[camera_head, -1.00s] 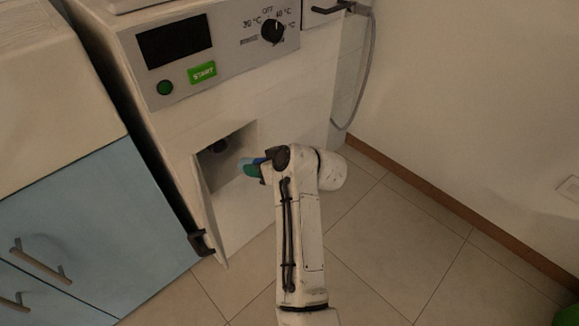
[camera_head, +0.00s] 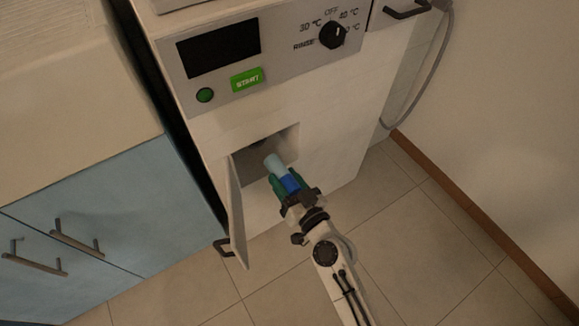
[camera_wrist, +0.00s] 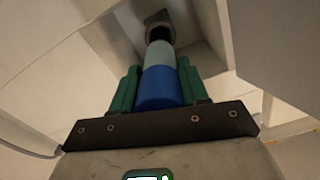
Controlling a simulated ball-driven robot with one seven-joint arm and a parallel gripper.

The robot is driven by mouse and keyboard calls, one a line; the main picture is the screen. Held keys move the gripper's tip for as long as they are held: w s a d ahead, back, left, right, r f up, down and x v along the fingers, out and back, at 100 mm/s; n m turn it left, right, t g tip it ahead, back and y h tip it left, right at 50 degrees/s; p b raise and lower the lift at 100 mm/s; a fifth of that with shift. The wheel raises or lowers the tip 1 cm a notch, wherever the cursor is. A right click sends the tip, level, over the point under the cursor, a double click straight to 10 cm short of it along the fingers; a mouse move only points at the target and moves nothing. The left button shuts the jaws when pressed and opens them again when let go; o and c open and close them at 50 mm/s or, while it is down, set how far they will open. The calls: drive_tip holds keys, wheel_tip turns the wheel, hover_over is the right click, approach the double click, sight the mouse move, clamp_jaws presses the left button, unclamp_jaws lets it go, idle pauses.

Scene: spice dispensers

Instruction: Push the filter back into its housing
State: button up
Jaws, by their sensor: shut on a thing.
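The filter has a blue grip end and a pale cyan front part (camera_head: 274,163). My gripper (camera_head: 287,183), with green fingers, is shut on the blue end and points into the open recess (camera_head: 284,144) in the white machine's lower front. In the wrist view the filter (camera_wrist: 160,58) lies between the green fingers of my gripper (camera_wrist: 158,85), its pale part pointing at a dark round housing opening (camera_wrist: 159,33). The pale end overlaps the opening's lower edge in that view. I cannot tell whether it has entered.
The recess door (camera_head: 236,210) hangs open on the left, close to my gripper. The control panel with a green START button (camera_head: 247,79) is above. A blue cabinet (camera_head: 90,200) stands left. The tiled floor (camera_head: 440,240) at right is clear.

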sight(274, 165)
drive_tip(key=shift+d+f, duration=0.1)
idle(0.5)
drive_tip(key=shift+b+x, duration=1)
drive_tip(key=shift+x, duration=1.85)
drive_tip(key=shift+b+x, duration=1.4)
drive_tip(key=shift+x, duration=1.55)
drive_tip(key=shift+s, duration=0.15)
drive_tip(key=o, duration=1.2)
drive_tip(key=shift+o, duration=0.2)
